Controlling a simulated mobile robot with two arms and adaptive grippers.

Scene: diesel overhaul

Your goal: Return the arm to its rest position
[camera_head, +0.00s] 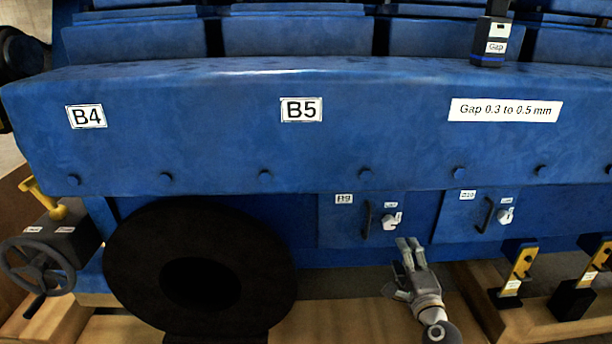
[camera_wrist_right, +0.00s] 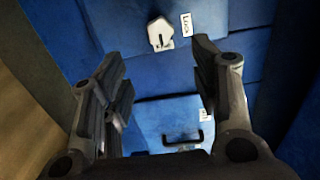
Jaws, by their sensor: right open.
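My right gripper (camera_head: 408,268) is open and empty in the head view, in front of the lower part of the blue engine (camera_head: 200,120). It is just below the small door labelled B9 (camera_head: 340,225) and its white latch (camera_head: 391,221). In the right wrist view my gripper's two fingers (camera_wrist_right: 160,85) stand wide apart with nothing between them. A white latch (camera_wrist_right: 160,34) and a black door handle (camera_wrist_right: 183,140) show beyond them on blue panels. My left gripper is not in view.
A second door (camera_head: 470,215) with a handle and latch is to the right. A large black ring (camera_head: 130,265) and a handwheel (camera_head: 38,267) are at lower left. Yellow-handled parts (camera_head: 520,262) stand at lower right on wooden beams. A gap gauge (camera_head: 492,40) stands on top.

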